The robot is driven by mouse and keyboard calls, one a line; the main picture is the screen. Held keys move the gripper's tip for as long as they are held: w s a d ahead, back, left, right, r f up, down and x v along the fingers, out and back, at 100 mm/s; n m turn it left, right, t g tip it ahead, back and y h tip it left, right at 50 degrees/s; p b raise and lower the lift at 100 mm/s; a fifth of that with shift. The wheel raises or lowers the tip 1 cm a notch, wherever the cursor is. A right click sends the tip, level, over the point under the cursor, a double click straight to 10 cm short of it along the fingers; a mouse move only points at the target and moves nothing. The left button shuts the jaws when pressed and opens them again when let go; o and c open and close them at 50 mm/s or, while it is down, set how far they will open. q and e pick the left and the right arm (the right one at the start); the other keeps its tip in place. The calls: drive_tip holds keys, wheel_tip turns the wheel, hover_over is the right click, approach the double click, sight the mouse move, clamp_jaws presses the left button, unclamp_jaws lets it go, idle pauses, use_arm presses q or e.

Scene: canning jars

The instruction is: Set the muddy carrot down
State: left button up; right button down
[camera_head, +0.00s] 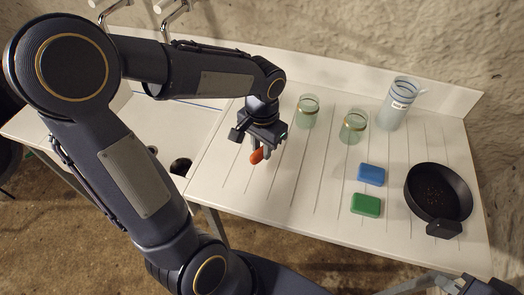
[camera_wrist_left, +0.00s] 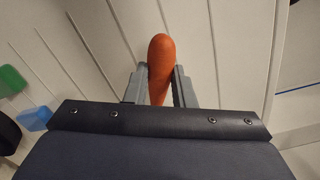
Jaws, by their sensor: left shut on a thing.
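The carrot (camera_head: 256,156) is orange, and I cannot make out mud on it. My left gripper (camera_head: 264,146) is shut on it over the left part of the white ribbed drainboard (camera_head: 310,205). In the left wrist view the carrot (camera_wrist_left: 160,58) sits between the two fingers, its rounded end pointing out past them. Its other end is hidden by the gripper. I cannot tell whether it touches the board. Part of my right gripper (camera_head: 478,286) shows at the bottom right corner, cut off by the frame.
Two glass jars (camera_head: 307,112) (camera_head: 353,128) and a clear jug (camera_head: 395,106) stand along the back. A blue sponge (camera_head: 371,175), a green sponge (camera_head: 366,205) and a black round pan (camera_head: 438,192) are on the right. The board between carrot and sponges is bare. A sink (camera_head: 180,135) lies left.

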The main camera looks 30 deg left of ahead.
sight(261, 161)
use_arm(q)
drive_tip(key=shift+w+a+f, duration=0.3)
drive_tip(key=shift+w+f, duration=0.2)
drive_tip(key=shift+f, duration=0.15)
drive_tip(key=f, duration=0.3)
drive_tip(key=shift+w+a+f, duration=0.1)
drive_tip(key=shift+w+a, duration=0.1)
drive_tip(key=shift+w, duration=0.15)
drive_tip(key=shift+f, duration=0.4)
drive_tip(key=shift+f, duration=0.1)
drive_tip(key=shift+f+b, duration=0.15)
drive_tip(key=shift+b, duration=0.15)
drive_tip(key=o, duration=0.7)
drive_tip(key=shift+o, duration=0.2)
